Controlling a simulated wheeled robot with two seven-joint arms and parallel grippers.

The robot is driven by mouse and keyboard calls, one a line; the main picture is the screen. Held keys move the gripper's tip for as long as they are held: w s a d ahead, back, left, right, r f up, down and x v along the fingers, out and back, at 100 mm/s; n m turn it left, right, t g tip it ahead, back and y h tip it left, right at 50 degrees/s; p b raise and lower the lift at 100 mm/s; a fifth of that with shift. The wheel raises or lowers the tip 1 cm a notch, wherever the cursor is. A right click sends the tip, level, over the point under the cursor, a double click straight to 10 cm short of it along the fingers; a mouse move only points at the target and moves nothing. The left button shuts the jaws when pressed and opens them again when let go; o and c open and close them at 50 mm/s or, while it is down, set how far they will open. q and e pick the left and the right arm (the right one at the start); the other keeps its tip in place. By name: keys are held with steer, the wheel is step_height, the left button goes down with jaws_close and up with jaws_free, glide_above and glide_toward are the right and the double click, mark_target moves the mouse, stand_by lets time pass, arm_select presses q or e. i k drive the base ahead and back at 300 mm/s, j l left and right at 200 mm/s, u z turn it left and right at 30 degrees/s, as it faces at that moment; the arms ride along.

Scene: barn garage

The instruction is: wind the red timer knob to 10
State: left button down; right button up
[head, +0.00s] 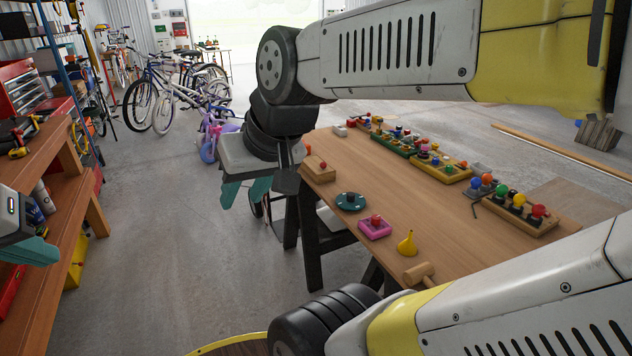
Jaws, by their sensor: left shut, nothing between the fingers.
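No dial numbers can be read, and I cannot tell for sure which red part is the timer knob. A pink square block with a red knob (375,225) sits near the table's left edge. My left gripper (30,250) is at the left picture edge by the workbench, partly cut off, shut and empty, far from the table.
A workbench (50,170) stands at left.

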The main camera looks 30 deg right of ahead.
mark_target(377, 219)
steer(key=i+z, duration=0.15)
steer(key=i, duration=0.7)
steer(key=i+j+z, duration=0.1)
steer(key=i, duration=0.7)
steer(key=i+z, duration=0.4)
steer(key=i+j+z, duration=0.2)
steer(key=z, duration=0.15)
steer(key=i+j+z, duration=0.2)
steer(key=z, duration=0.2)
steer(key=i+z, duration=0.15)
steer(key=z, duration=0.3)
steer(key=i+j+z, duration=0.15)
steer(key=z, duration=0.3)
steer(key=i+j+z, duration=0.15)
steer(key=z, duration=0.3)
steer(key=i+j+z, duration=0.1)
steer(key=z, duration=0.35)
steer(key=j+z, duration=0.45)
steer(key=i+j+z, duration=0.25)
steer(key=z, duration=0.25)
